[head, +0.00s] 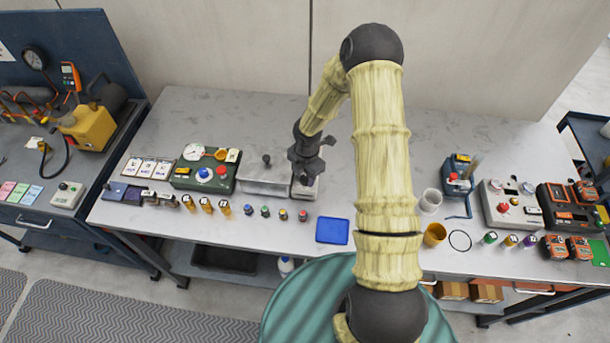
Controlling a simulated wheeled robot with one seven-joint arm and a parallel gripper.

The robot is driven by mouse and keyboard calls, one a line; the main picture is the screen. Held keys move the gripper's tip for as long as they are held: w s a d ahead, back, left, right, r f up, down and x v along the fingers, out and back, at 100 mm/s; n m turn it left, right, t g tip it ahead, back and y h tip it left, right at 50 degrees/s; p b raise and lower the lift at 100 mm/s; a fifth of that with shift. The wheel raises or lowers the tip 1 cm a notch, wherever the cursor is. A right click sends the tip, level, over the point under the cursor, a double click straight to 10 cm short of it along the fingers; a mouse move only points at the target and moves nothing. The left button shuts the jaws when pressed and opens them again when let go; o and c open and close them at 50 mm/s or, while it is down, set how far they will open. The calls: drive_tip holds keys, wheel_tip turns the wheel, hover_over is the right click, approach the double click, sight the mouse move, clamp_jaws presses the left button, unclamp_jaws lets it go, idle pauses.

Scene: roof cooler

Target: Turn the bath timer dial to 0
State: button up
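A grey metal bath (265,186) with a dark knob on its lid stands near the back of the bench, left of centre. A small pale control box (308,191) adjoins its right end. A dark knob, which looks like the bath timer dial (304,181), is on this box. My gripper (304,172) points down right over the box, and its fingers cover part of the dial. I cannot tell whether the fingers touch the dial or how far they are apart. The dial's pointer and its 0 mark are too small or hidden to read.
A green control panel (180,182) with a gauge, blue knob and red button stands left of the bath. Several small bottles (265,211) line the front. A blue tray (332,231) lies front right. The bench behind the bath is clear. More devices (500,207) stand right.

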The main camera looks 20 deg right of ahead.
drive_tip(key=shift+o, duration=0.9)
drive_tip(key=shift+r, duration=0.1)
wheel_tip(320, 180, up, 17)
drive_tip(key=b, duration=0.1)
drive_tip(key=shift+s+d, duration=0.2)
drive_tip(key=shift+s, duration=0.15)
drive_tip(key=s+r+m+t, duration=0.1)
drive_tip(key=s+r+m, duration=0.1)
drive_tip(key=s+m, duration=0.6)
drive_tip(key=s+r+m+t+b, duration=0.1)
drive_tip(key=s+r+m, duration=0.2)
drive_tip(key=s+m, duration=0.5)
drive_tip(key=m, duration=0.8)
drive_tip(key=shift+s+a+b, duration=0.2)
drive_tip(key=shift+s+b, duration=0.1)
drive_tip(key=shift+s, duration=0.1)
